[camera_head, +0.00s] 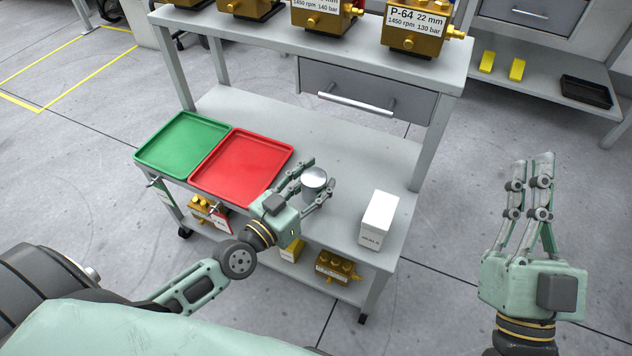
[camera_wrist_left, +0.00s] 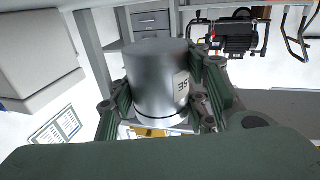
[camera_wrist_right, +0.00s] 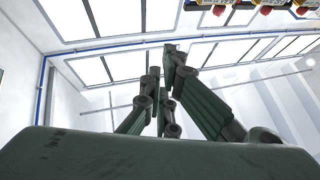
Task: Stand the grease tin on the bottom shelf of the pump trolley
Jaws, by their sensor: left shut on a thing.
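The grease tin (camera_head: 314,180) is a silver cylinder held in my left gripper (camera_head: 317,187). In the left wrist view the tin (camera_wrist_left: 158,84) sits upright between the fingers, with part of a dark marking on its side. The gripper is over the front part of the pump trolley's middle shelf (camera_head: 335,150); whether the tin touches that shelf I cannot tell. The trolley's bottom shelf (camera_head: 350,287) shows only at its front and carries brass pumps (camera_head: 338,267). My right gripper (camera_head: 530,165) is off the trolley to the right, its fingers pointing up; its closure is unclear.
A green tray (camera_head: 183,142) and a red tray (camera_head: 240,163) lie on the left of the middle shelf. A white box (camera_head: 378,218) stands right of the tin. Several pumps stand on the top shelf (camera_head: 250,35). A drawer (camera_head: 365,92) hangs beneath it.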

